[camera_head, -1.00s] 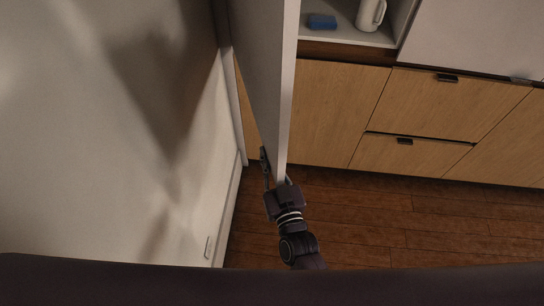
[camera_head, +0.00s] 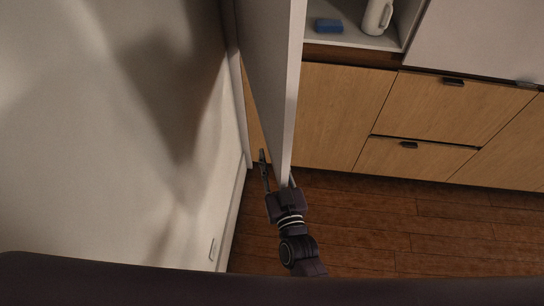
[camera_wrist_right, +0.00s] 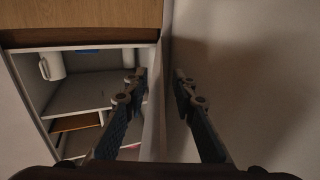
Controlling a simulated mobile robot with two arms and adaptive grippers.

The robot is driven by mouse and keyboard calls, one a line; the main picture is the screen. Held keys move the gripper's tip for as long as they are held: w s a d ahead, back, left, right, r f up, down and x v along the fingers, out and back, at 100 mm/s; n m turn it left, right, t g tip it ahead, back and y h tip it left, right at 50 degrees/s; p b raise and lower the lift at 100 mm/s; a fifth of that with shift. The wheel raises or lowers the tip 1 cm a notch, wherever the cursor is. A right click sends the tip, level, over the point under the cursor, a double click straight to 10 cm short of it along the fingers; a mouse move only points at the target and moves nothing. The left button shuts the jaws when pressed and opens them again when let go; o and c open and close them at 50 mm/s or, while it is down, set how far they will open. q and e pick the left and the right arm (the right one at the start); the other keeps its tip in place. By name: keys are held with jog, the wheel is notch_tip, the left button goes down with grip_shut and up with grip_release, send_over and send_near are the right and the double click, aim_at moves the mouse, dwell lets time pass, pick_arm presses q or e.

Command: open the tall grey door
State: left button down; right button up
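The tall grey door (camera_head: 266,75) stands open, seen nearly edge-on in the head view, with its pale edge toward me. It also shows as a pale upright strip (camera_wrist_right: 158,100) in the right wrist view. My right gripper (camera_head: 277,172) is at the door's free edge, with one finger on each side of it. In the wrist view the fingers of the right gripper (camera_wrist_right: 160,78) are spread, with the door edge between them and a visible gap at the right finger. Whether the left finger touches the door I cannot tell. My left gripper is not in view.
A pale wall (camera_head: 130,130) stands close on the left. Wooden drawers (camera_head: 425,115) and a shelf with a blue sponge (camera_head: 328,26) and a white jug (camera_head: 377,17) are beyond the door on the right. Brown floor (camera_head: 370,225) is clear to the right of my right arm.

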jog(key=shift+s, duration=0.1)
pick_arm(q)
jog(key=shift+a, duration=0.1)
pick_arm(e)
jog(key=v, duration=1.1)
jog(key=shift+s, duration=0.35)
jog(key=shift+d, duration=0.15)
